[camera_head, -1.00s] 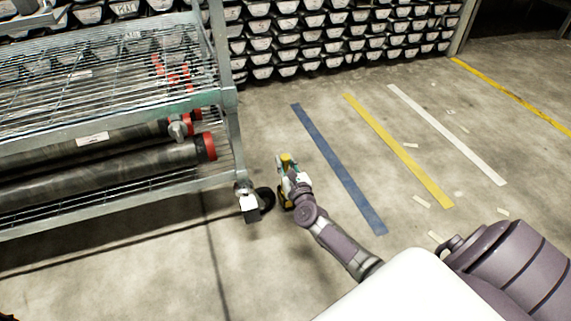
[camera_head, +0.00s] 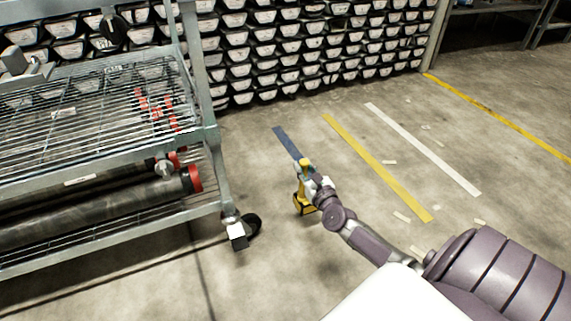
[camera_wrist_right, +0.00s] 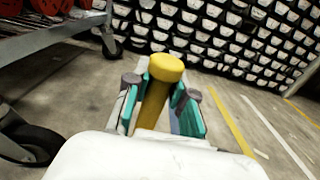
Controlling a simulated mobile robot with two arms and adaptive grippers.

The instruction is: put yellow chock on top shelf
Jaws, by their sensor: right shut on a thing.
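The yellow chock (camera_head: 303,203) has an upright post and a dark-trimmed base. My right gripper (camera_head: 311,181) is shut on its post, to the right of the rack. In the right wrist view the yellow post (camera_wrist_right: 155,100) stands between the teal pads of my right gripper (camera_wrist_right: 160,108), its round cap above them. The base is hidden there. Whether the chock touches the floor I cannot tell. The wire rack's upper visible shelf (camera_head: 70,112) is at the left. My left gripper is not in view.
Dark core tubes with red ends (camera_head: 192,179) lie on the rack's lower level. A rack caster (camera_head: 252,224) is close left of the chock. Stacked core trays (camera_head: 300,50) line the back wall. Floor with blue, yellow (camera_head: 375,165) and white stripes is open to the right.

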